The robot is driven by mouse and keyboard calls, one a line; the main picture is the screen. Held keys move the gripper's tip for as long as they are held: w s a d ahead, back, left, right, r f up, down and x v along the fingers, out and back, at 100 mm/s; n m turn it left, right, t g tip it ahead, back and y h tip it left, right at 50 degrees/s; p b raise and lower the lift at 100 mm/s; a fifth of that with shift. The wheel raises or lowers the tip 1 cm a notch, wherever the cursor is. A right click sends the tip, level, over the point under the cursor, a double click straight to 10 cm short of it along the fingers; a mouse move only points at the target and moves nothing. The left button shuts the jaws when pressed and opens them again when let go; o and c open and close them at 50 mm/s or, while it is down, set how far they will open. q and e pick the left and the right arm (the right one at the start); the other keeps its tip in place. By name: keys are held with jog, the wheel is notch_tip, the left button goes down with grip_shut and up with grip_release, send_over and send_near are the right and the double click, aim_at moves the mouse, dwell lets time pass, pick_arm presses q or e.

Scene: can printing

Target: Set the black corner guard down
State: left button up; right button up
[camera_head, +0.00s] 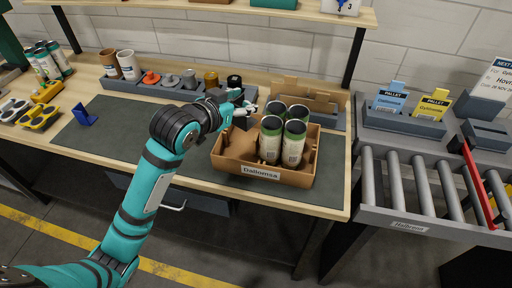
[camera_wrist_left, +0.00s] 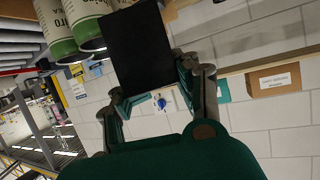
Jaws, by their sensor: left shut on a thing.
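The black corner guard shows as a dark flat panel (camera_wrist_left: 137,48) in the left wrist view. My left gripper (camera_wrist_left: 155,88) is shut on it, with one finger at each side. In the head view my left gripper (camera_head: 246,108) is above the rear left part of the brown open box (camera_head: 262,174). The guard (camera_head: 241,122) is a small dark patch below the fingers there, close to the cans. I cannot tell whether it touches the box. Several green-topped cans (camera_head: 293,145) stand in the right part of the box. My right gripper is not in view.
The box stands on a dark mat (camera_head: 120,140). A blue corner piece (camera_head: 84,115) lies at the mat's left. A grey rack (camera_head: 150,87) with cups and colored pots stands behind. Brown dividers (camera_head: 300,95) stand behind the box. A roller conveyor (camera_head: 420,188) is at right.

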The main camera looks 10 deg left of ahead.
pick_arm(q)
notch_tip(320, 180, down, 15)
jog(key=shift+f, duration=0.45)
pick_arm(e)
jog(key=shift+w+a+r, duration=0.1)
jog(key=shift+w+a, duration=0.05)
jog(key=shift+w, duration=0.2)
pick_arm(q)
jog(key=shift+f, duration=0.15)
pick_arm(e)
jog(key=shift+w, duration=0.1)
pick_arm(q)
jog(key=o, duration=0.9)
jog(key=shift+o, duration=0.2)
jog(key=shift+s, duration=0.15)
jog(key=b+v, duration=0.1)
jog(key=v, duration=1.1)
jog(key=shift+r, duration=0.25)
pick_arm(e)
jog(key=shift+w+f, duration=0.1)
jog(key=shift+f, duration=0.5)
